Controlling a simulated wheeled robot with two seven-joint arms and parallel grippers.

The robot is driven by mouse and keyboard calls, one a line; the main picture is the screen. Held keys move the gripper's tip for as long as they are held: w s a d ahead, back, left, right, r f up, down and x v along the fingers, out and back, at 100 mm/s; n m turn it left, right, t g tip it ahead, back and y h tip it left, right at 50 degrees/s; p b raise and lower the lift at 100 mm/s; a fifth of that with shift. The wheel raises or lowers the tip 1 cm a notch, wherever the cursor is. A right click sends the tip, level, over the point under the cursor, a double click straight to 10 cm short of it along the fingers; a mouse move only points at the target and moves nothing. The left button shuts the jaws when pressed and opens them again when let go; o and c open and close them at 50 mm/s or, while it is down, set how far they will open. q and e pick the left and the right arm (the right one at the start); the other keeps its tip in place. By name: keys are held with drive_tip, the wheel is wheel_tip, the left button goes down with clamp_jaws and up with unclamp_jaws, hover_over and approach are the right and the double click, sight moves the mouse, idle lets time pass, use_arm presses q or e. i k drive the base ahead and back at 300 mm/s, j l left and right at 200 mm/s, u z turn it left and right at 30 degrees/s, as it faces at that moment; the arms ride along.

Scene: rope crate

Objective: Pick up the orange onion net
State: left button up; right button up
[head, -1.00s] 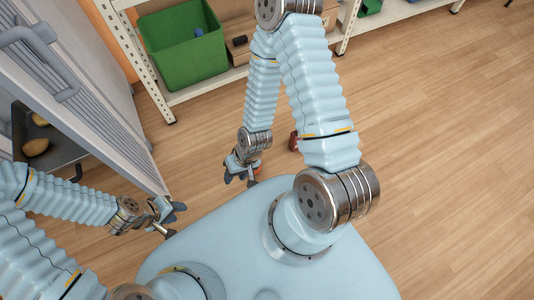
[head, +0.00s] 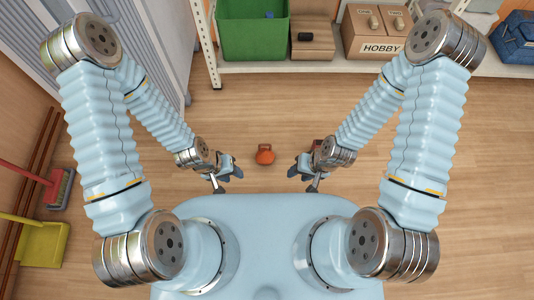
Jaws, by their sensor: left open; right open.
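A small orange-red rounded thing (head: 265,156) with a darker loop-like top sits on the wood floor, between my grippers and a little beyond them. I cannot tell whether it is the onion net; nothing else in view clearly looks like one. My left gripper (head: 228,178) is open and empty, left of the orange-red thing and apart from it. My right gripper (head: 306,178) is open and empty, to its right and also apart. A dark red thing (head: 317,143) is partly hidden behind the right gripper.
A white shelf (head: 300,67) at the back holds a green crate (head: 254,50), a brown box (head: 312,40), a HOBBY box (head: 378,47) and a blue case (head: 516,38). A red broom (head: 43,185) and yellow dustpan (head: 41,244) stand left.

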sight(265, 156)
drive_tip(key=u, duration=1.1)
drive_tip(key=k+l+u, duration=0.2)
drive_tip(key=l+u, duration=0.2)
drive_tip(key=k+l+u, duration=0.2)
drive_tip(key=l+u, duration=0.15)
drive_tip(key=l, duration=0.15)
drive_tip(key=k+l+u, duration=0.4)
drive_tip(key=i+j, duration=0.05)
drive_tip(key=i, duration=0.05)
